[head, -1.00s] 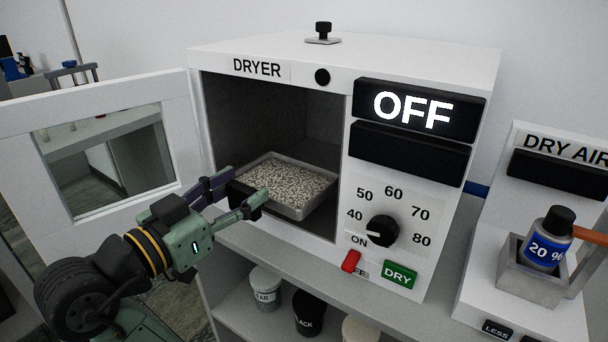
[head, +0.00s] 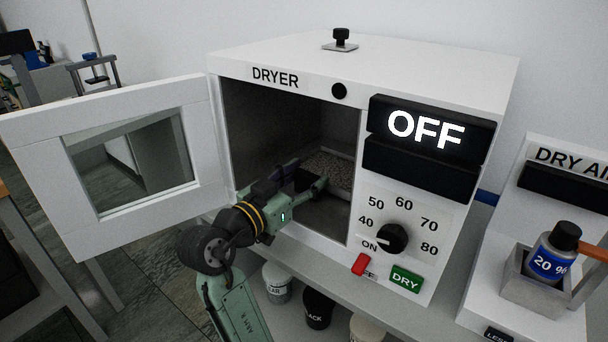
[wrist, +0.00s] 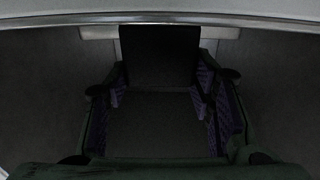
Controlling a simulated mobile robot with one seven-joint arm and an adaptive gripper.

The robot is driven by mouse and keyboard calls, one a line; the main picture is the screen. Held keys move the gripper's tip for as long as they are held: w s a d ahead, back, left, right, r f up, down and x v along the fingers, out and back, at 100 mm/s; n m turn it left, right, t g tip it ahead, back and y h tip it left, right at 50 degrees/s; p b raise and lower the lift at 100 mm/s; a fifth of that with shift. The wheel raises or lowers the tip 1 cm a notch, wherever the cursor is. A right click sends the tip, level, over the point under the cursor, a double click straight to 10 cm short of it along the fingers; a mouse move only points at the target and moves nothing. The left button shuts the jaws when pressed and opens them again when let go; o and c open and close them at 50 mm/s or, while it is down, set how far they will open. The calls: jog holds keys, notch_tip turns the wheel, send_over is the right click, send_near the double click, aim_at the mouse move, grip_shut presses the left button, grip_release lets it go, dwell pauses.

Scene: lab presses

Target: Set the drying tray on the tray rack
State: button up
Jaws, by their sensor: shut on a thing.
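The drying tray (head: 331,170) is a metal tray full of pale granules. It sits inside the open dryer chamber, toward the back, with its near part hidden by my gripper. My gripper (head: 308,176) reaches in through the chamber opening. In the wrist view, my gripper (wrist: 160,85) is shut on the tray's black handle block (wrist: 158,55), with the tray's metal rim (wrist: 100,32) just beyond. Whether the tray touches the chamber floor is not clear. I cannot make out a tray rack in these views.
The dryer door (head: 40,135) stands wide open at the left. The dryer panel (head: 395,215) reads OFF. A bottle marked 20 % (head: 551,262) stands in a holder at the right. Jars, including a black one (head: 317,308), stand on the shelf below. Chamber walls are close around my arm.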

jog(key=shift+f, duration=0.15)
jog(key=shift+f+b, duration=0.15)
jog(key=shift+b, duration=0.15)
jog(key=o, duration=1.3)
